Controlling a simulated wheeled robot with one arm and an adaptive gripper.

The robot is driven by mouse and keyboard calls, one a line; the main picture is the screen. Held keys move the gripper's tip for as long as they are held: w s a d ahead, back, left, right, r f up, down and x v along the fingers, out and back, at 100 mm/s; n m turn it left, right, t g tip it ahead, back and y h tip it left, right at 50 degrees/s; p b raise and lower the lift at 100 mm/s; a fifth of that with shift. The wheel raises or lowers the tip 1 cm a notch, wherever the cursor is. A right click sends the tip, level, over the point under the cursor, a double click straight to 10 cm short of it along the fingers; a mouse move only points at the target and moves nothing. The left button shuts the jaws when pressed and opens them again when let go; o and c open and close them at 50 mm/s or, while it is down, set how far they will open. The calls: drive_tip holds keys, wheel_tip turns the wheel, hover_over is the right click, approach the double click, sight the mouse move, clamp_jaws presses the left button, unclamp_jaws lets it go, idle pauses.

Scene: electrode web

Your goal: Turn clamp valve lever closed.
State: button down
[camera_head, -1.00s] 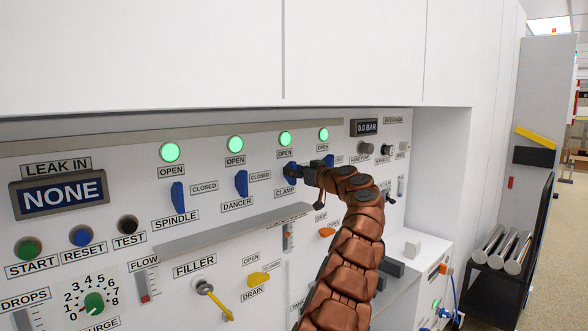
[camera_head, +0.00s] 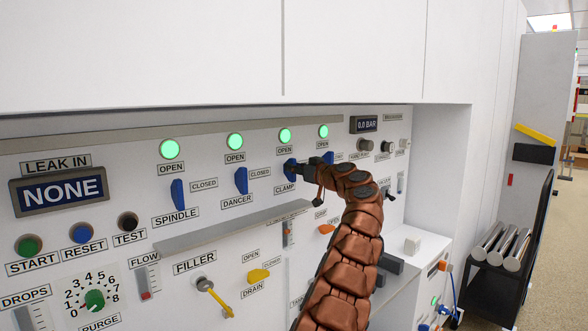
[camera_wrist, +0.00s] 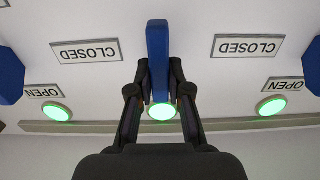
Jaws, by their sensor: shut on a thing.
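The blue clamp lever (camera_head: 290,167) is on the white panel, above the CLAMP label and below an OPEN label and a lit green lamp (camera_head: 285,136). My gripper (camera_head: 298,170) is at this lever and partly hides it. In the wrist view, which shows the panel upside down, my gripper (camera_wrist: 159,82) has one dark finger on each side of the blue lever (camera_wrist: 158,45) and is shut on it. The lever stands upright there, in line with its green lamp (camera_wrist: 161,112), with CLOSED labels to both sides.
The blue dancer lever (camera_head: 241,180) and spindle lever (camera_head: 177,193) stand upright to the left, with green lamps above. Another blue lever (camera_head: 328,158) is close on the right. A grey ledge (camera_head: 230,228) juts out below. An orange handle (camera_head: 327,229) is beneath my wrist.

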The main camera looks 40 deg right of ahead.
drive_tip(key=shift+m, duration=0.4)
drive_tip(key=m, duration=0.3)
drive_tip(key=shift+d+r+p, duration=0.1)
drive_tip(key=shift+d+p, duration=0.05)
drive_tip(key=shift+p, duration=0.2)
drive_tip(key=m+p, duration=0.1)
drive_tip(key=m, duration=0.1)
drive_tip(key=m+p, duration=0.1)
drive_tip(key=m, duration=0.1)
drive_tip(key=shift+d+m, duration=0.2)
drive_tip(key=shift+m, duration=0.1)
drive_tip(key=shift+d+f+m+p, duration=0.1)
drive_tip(key=shift+f+m+p, duration=0.1)
drive_tip(key=shift+m+p, duration=1.05)
drive_tip(key=shift+d+f+m+p, duration=0.15)
drive_tip(key=shift+m+p, duration=0.35)
drive_tip(key=shift+m, duration=1.45)
drive_tip(key=shift+f+m+p, duration=0.2)
drive_tip(key=shift+m+p, duration=0.65)
drive_tip(key=shift+m, duration=0.75)
drive_tip(key=c, duration=1.1)
unclamp_jaws()
drive_tip(key=shift+f, duration=0.1)
